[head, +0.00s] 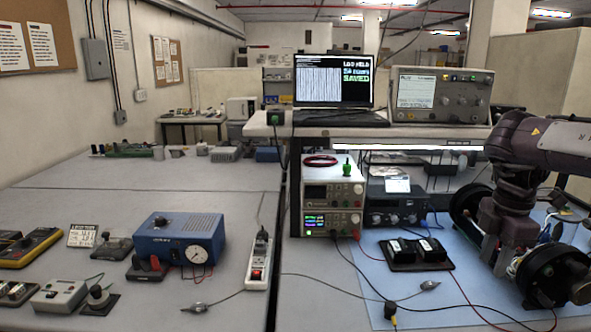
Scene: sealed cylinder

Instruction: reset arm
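My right arm comes in from the right edge, and its dark gripper (508,245) points down over the right side of the blue mat (385,262). Round black parts show on either side of it. The fingertips are not clear, so I cannot tell whether it is open or shut, or whether it holds anything. My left gripper and arm are not in view. No sealed cylinder can be made out.
A black battery-like block (415,252) and loose leads lie on the mat. Stacked instruments (332,205) stand under a shelf (390,134) with a laptop (333,80) and an oscilloscope (440,95). A blue box (178,243) and power strip (260,262) stand left.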

